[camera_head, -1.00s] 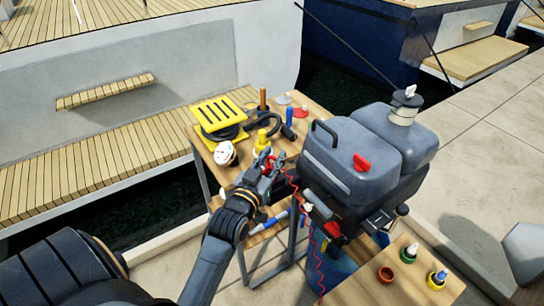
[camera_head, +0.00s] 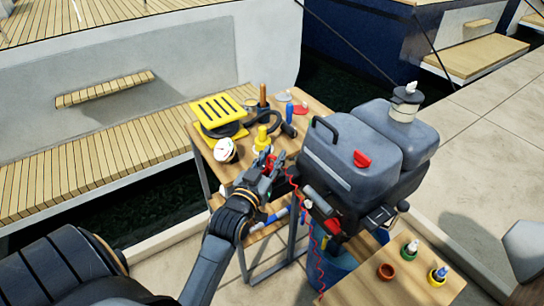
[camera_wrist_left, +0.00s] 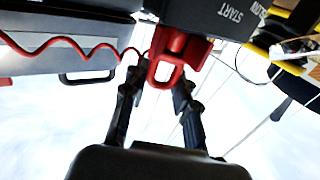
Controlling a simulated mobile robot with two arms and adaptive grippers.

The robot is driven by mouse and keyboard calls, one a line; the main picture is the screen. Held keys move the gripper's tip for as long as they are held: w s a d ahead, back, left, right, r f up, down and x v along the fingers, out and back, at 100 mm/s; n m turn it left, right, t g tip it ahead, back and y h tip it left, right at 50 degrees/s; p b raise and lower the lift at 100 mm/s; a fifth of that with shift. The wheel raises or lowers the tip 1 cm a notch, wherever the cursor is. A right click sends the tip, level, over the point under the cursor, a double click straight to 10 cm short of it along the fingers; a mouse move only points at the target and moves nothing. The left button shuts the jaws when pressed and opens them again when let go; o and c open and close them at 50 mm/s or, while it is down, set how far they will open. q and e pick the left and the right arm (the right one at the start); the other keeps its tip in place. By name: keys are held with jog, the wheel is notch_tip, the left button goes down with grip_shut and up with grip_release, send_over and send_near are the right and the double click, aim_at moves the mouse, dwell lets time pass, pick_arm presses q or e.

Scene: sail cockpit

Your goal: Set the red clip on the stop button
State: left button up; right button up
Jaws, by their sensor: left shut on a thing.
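My left gripper (camera_head: 270,166) is at the near left side of the grey outboard motor (camera_head: 350,165). It is shut on the red clip, which shows between its fingers in the left wrist view (camera_wrist_left: 166,72). A coiled red cord (camera_wrist_left: 75,43) runs to the clip there, and the cord (camera_head: 318,262) hangs below the motor in the head view. The clip is right by a dark box marked START (camera_wrist_left: 228,12). I cannot tell whether it touches the box. The stop button is not visible. My right gripper is not in view.
A wooden table (camera_head: 315,110) behind holds a yellow slotted piece (camera_head: 216,110), a white-topped cup (camera_head: 226,149) and other small items. A second wooden top (camera_head: 360,285) at the front right holds a brown pot (camera_head: 386,271) and small bottles.

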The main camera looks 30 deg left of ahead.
pick_arm(q)
jog(key=o, duration=0.7)
jog(key=shift+s+d+p, duration=0.25)
jog(key=shift+s+p, duration=0.15)
jog(key=shift+s, duration=0.9)
jog(key=shift+s+d+p, duration=0.25)
jog(key=shift+s+p, duration=0.15)
jog(key=shift+s, duration=0.9)
jog(key=p, duration=0.1)
send_near(271, 160)
jog(key=shift+s, duration=0.2)
